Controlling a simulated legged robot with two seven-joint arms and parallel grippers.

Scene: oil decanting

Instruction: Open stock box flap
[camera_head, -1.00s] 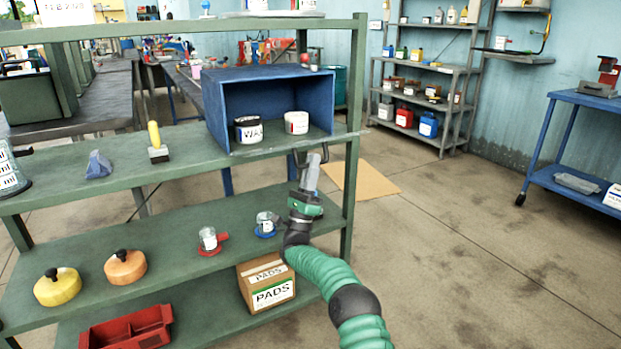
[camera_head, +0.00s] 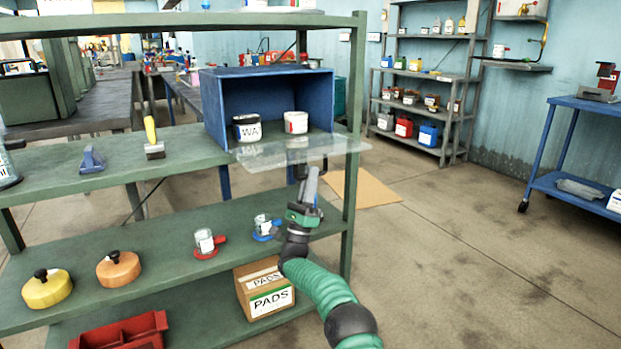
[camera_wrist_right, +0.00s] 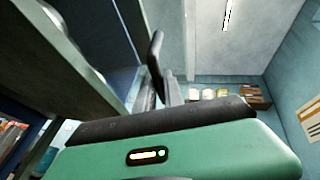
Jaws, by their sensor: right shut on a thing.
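The stock box (camera_head: 265,85) is an open-fronted blue box on the upper green shelf. A dark-lidded jar (camera_head: 247,128) and a white jar (camera_head: 296,122) stand inside it. Its clear flap (camera_head: 285,153) projects forward from the lower front edge, roughly level. My right gripper (camera_head: 303,172) is just under the flap's front right part, shut on its dark handle. In the right wrist view a dark bar, the flap handle (camera_wrist_right: 155,52), shows at the fingers (camera_wrist_right: 163,88). The exact contact is partly hidden. My left gripper is not in view.
A green shelf post (camera_head: 354,150) stands close right of my gripper. Below are two clear jars on red and blue holders, a PADS carton (camera_head: 265,288) and a red tray (camera_head: 120,332).

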